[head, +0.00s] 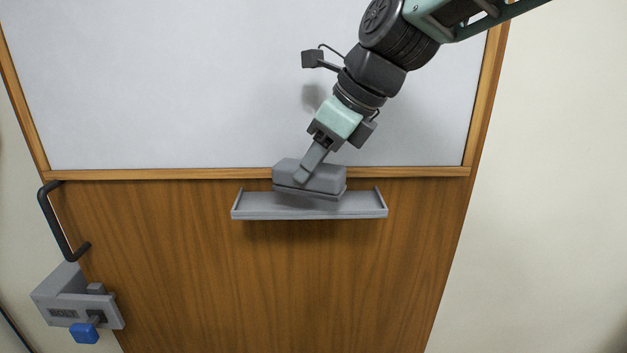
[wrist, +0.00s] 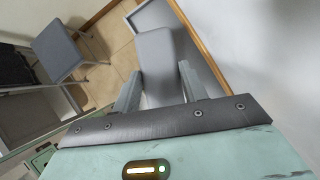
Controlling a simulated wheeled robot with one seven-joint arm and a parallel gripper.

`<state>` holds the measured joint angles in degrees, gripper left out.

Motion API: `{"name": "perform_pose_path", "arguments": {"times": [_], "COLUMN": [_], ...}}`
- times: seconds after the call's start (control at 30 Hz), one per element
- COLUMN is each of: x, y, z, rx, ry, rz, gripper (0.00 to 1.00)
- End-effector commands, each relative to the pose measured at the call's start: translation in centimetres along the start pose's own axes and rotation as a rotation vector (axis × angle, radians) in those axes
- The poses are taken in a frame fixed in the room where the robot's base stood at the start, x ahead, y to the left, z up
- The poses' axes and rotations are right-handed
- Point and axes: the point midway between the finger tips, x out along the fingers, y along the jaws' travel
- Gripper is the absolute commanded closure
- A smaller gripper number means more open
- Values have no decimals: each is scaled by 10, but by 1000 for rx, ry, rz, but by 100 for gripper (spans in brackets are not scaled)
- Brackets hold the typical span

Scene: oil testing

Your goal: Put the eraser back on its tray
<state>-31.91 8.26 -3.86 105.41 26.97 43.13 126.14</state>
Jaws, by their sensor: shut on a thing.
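The eraser (head: 322,178) is a grey block with a darker lower layer, held in my gripper (head: 308,172). It is over the grey tray (head: 245,210), and its lower edge overlaps the tray's back part in the head view. I cannot tell whether it touches the tray floor. The tray is a shallow ledge with raised ends, fixed below the whiteboard's wooden frame. In the wrist view the eraser (wrist: 158,62) lies between the two fingers of my gripper (wrist: 157,85), with the tray (wrist: 152,15) partly visible beyond it.
The whiteboard (head: 200,80) rises behind the arm. A black handle (head: 58,222) and a grey bolt box (head: 75,300) with a blue knob (head: 84,333) are at the lower left. The wrist view shows a grey chair (wrist: 58,50) on the floor.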

Motion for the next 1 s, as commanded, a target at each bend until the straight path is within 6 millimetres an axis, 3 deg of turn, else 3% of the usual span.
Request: {"name": "perform_pose_path", "arguments": {"times": [0.23,0.6,0.63,0.7,1.0], "x": [28,31,31,30,29], "y": [1,1,1,1,1], "z": [-17,-19,-19,-19,-18], "rx": [2,1,0,0,0], "ry": [2,2,1,1,0], "rz": [1,1,1,1,0], "gripper": [78,78,49,35,35]}}
